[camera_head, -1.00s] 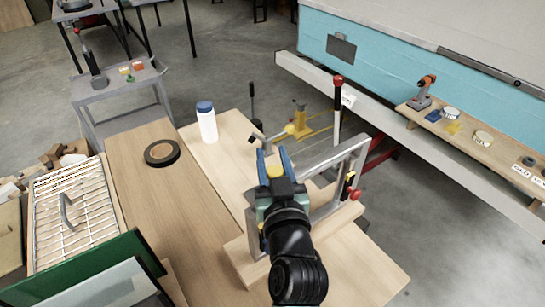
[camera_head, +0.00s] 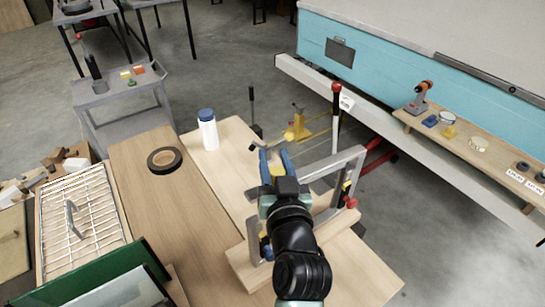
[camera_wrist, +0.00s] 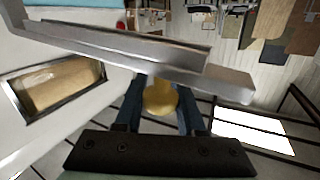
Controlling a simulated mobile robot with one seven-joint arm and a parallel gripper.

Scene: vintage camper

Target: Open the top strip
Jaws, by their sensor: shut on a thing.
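A grey metal frame (camera_head: 351,160) stands on a wooden base at the front of the worktable. Its grey top strip also shows in the wrist view (camera_wrist: 150,50), running across above my fingers and sloping down to the right. My gripper (camera_head: 272,165) is at the left end of this frame in the head view. In the wrist view my gripper (camera_wrist: 161,105) is shut on a yellow knob (camera_wrist: 160,94), with a blue finger on each side. The knob sits just below the strip. My wrist hides part of the frame in the head view.
A white bottle with a blue cap (camera_head: 208,130) and a black tape roll (camera_head: 164,160) are on the worktable. A red-topped lever (camera_head: 336,105) rises behind the frame. The blue camper (camera_head: 400,50) is at the back right. A green panel (camera_head: 95,280) is front left.

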